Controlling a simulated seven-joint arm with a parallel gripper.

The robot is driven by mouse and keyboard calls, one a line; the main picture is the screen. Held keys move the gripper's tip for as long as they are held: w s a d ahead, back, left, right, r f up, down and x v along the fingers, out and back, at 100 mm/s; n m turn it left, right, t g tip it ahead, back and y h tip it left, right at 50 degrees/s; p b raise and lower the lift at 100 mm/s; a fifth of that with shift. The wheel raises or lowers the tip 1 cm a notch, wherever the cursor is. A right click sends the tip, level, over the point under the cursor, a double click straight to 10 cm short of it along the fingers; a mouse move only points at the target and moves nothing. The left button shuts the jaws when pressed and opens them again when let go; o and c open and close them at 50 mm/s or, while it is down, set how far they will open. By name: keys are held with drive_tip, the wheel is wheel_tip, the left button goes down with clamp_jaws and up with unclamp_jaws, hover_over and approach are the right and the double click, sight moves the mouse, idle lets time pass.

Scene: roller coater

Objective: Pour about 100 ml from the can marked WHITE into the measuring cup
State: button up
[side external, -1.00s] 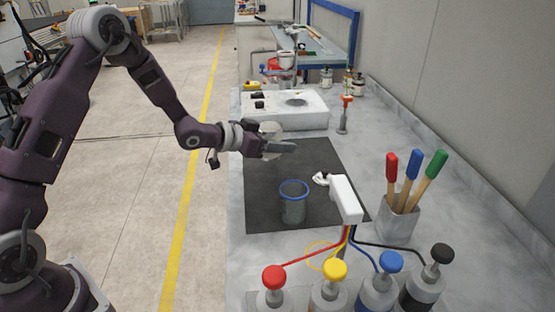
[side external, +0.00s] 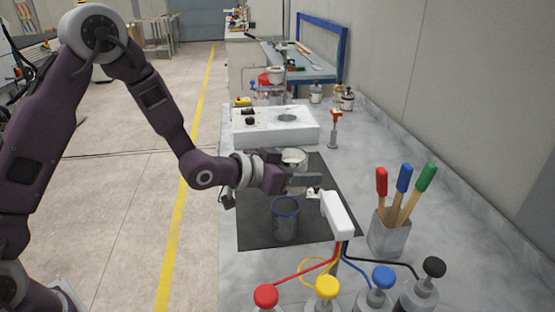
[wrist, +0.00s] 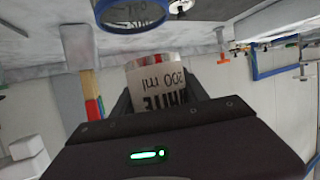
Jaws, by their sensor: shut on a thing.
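The can marked WHITE (side external: 294,157) is pale, open at the top and looks close to upright in the side view. My gripper (side external: 303,181) is shut around its side, and a finger hides its lower part. In the wrist view the can (wrist: 158,82) shows a label reading WHITE and 200 ml, upside down in the picture. The clear measuring cup (side external: 286,222) with a blue rim stands on the dark mat, in front of and below the can. It also shows at the top of the wrist view (wrist: 133,22). No stream of paint is visible.
A white spout (side external: 338,215) with coloured tubes stands just right of the cup. Pump bottles (side external: 378,293) line the front. A grey holder (side external: 388,237) with coloured-handled tools is at right. A white machine (side external: 275,125) stands behind the dark mat (side external: 255,225).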

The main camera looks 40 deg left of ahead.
drive_tip(key=s+d+n+h, duration=0.2)
drive_tip(key=s+d+n, duration=0.2)
drive_tip(key=d, duration=0.2)
drive_tip(key=shift+s+g, duration=0.15)
drive_tip(key=shift+g, duration=0.25)
drive_tip(key=shift+h, duration=0.3)
drive_tip(key=shift+s+d+r+n, duration=0.1)
drive_tip(key=shift+d+n, duration=0.05)
drive_tip(key=shift+n, duration=0.25)
drive_tip(key=shift+r+n+h, duration=0.25)
drive_tip(key=shift+n+h, duration=0.15)
idle(0.7)
drive_tip(key=shift+d+r, duration=0.1)
drive_tip(key=shift+r, duration=0.05)
drive_tip(key=shift+r+n+h, duration=0.9)
drive_tip(key=shift+r+n, duration=0.15)
drive_tip(key=shift+n, duration=0.65)
idle(3.4)
